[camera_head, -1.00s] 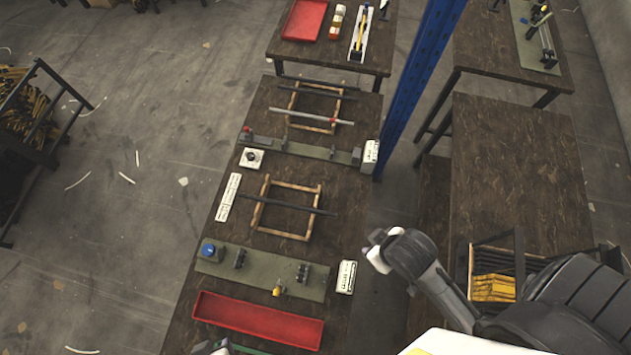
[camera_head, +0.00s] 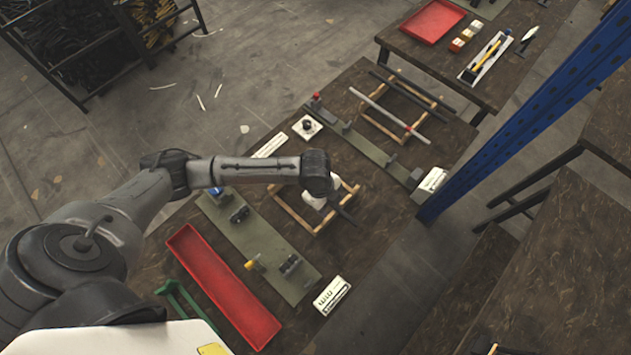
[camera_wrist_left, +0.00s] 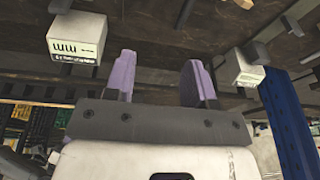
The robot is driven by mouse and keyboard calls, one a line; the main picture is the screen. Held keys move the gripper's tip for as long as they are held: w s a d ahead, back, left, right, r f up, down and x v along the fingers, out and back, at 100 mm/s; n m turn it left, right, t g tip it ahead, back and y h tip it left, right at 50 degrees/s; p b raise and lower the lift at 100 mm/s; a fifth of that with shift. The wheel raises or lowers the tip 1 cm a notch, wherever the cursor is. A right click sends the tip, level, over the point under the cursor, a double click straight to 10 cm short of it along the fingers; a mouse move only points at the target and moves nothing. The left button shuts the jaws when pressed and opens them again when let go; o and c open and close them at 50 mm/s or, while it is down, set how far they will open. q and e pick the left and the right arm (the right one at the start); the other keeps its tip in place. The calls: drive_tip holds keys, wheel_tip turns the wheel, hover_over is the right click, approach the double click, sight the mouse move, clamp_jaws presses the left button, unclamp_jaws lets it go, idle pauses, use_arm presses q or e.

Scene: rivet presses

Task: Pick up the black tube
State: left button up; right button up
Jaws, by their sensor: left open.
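Another dark tube (camera_head: 405,95) lies on the far wooden frame, beside a grey tube with a red band (camera_head: 385,112). My right gripper is out of view.
A red tray (camera_head: 222,290) and a green press plate (camera_head: 262,250) with fittings lie on the near side. A labelled white box (camera_head: 332,296) is at the right edge; it appears in the wrist view (camera_wrist_left: 76,38). A blue post (camera_head: 530,115) stands to the right.

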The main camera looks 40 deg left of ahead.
use_arm(q)
drive_tip(key=w+a+f+y+b, duration=0.1)
drive_tip(key=w+a+f+b, duration=0.15)
drive_tip(key=a, duration=0.35)
drive_tip(key=w+a+f+b, duration=0.1)
drive_tip(key=w+a+b, duration=0.1)
drive_tip(key=w+a, duration=0.35)
drive_tip(key=shift+m+g, duration=0.3)
drive_tip(key=shift+m, duration=0.1)
drive_tip(key=f, duration=0.4)
drive_tip(key=s+f, duration=0.1)
drive_tip(key=f, duration=0.1)
drive_tip(key=shift+a+f, duration=0.35)
drive_tip(key=shift+f, duration=0.05)
drive_tip(key=shift+s+d+f, duration=0.1)
drive_tip(key=shift+d+f, duration=0.1)
drive_tip(key=shift+f, duration=0.8)
drive_tip(key=shift+s+d+f, duration=0.1)
drive_tip(key=shift+d+f, duration=0.05)
drive_tip(key=shift+f, duration=0.85)
drive_tip(key=shift+s+d+f, duration=0.1)
drive_tip(key=shift+d+f, duration=0.1)
drive_tip(key=shift+f, duration=0.8)
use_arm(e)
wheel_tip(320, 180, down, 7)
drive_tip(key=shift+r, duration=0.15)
use_arm(q)
drive_tip(key=shift+c, duration=0.2)
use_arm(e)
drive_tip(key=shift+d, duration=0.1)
